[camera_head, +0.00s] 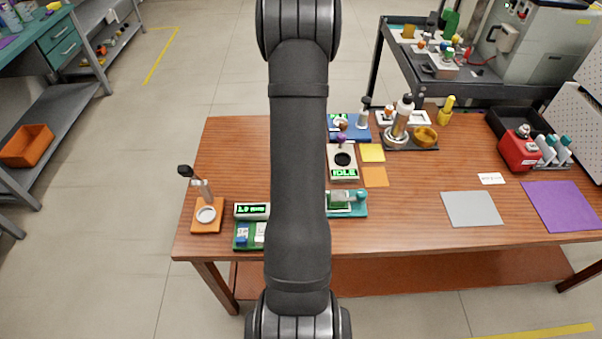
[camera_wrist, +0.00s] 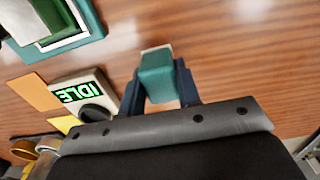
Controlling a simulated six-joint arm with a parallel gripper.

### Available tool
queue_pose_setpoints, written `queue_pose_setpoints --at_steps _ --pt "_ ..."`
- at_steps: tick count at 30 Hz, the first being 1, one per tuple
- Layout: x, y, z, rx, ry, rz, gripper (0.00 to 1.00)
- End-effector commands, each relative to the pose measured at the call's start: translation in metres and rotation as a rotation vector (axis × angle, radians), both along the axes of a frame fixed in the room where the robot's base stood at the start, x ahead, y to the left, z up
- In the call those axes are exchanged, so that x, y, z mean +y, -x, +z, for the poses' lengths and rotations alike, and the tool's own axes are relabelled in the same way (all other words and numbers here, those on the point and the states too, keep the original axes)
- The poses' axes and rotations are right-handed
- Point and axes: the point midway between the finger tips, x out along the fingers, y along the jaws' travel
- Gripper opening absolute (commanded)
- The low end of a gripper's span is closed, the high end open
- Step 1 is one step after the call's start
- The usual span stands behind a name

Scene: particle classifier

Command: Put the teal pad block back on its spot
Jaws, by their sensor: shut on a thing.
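The teal pad block (camera_wrist: 156,78) is between the two dark fingers of my gripper (camera_wrist: 160,88) in the wrist view. The fingers are shut on its sides, and a paler end of the block points away from me. It appears to be held above the bare wooden table. A teal-based device (camera_wrist: 88,18) with a white and green top lies at the upper left of the wrist view. In the head view the device (camera_head: 361,211) is partly hidden behind my arm. My gripper and the block are hidden by the arm in the head view. I cannot tell which place is the block's spot.
A white device with an "IDLE" display (camera_wrist: 80,94) is left of the gripper in the wrist view, also seen in the head view (camera_head: 343,163). Orange (camera_head: 375,177) and yellow (camera_head: 372,153) pads lie beside it. A grey mat (camera_head: 472,209) lies right; table between is clear.

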Motion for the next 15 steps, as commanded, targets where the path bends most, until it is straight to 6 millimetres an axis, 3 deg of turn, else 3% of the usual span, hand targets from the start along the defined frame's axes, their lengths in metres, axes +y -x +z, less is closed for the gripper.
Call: queue_pose_setpoints --at_steps 4,15 --pt "0.000 0.001 -0.020 0.002 0.000 0.000 0.06" --pt "0.000 0.000 -0.025 0.000 0.000 0.000 0.06"
